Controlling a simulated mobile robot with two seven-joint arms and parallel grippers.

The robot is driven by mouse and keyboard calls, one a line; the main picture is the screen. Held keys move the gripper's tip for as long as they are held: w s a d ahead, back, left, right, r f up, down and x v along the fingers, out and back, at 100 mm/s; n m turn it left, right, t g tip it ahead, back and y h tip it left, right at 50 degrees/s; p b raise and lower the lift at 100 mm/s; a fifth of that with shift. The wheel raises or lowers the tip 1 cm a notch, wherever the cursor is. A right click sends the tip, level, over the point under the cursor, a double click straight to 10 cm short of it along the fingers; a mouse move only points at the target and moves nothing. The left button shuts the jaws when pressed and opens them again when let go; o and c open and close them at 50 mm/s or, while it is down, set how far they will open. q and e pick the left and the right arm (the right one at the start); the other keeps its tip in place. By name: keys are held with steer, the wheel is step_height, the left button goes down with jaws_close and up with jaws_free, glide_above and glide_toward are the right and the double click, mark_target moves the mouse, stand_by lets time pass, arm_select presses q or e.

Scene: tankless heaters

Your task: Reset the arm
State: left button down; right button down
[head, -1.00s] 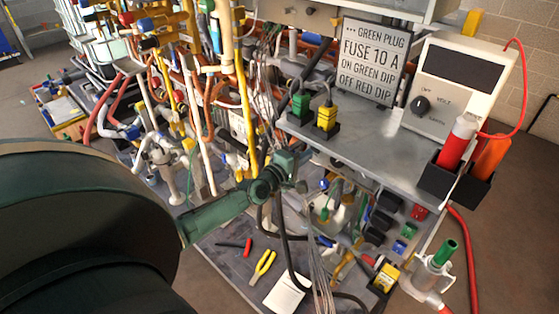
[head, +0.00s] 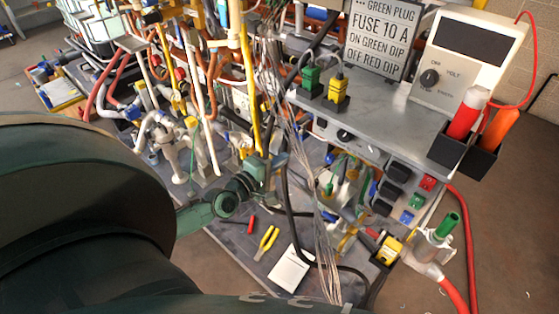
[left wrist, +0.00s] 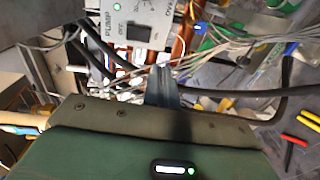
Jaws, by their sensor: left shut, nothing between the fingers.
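My left arm comes in from the left in the head view, dark green and large in front. Whether the fingertips touch any wire or pipe I cannot tell. My right gripper is not in view.
Loose wires (head: 322,225) hang close to the left gripper. A grey shelf (head: 400,118) holds green and yellow plugs, a fuse sign (head: 388,38) and a volt meter (head: 462,62). Yellow pliers (head: 268,240) and white paper (head: 289,270) lie below. Open floor (head: 518,235) lies at right.

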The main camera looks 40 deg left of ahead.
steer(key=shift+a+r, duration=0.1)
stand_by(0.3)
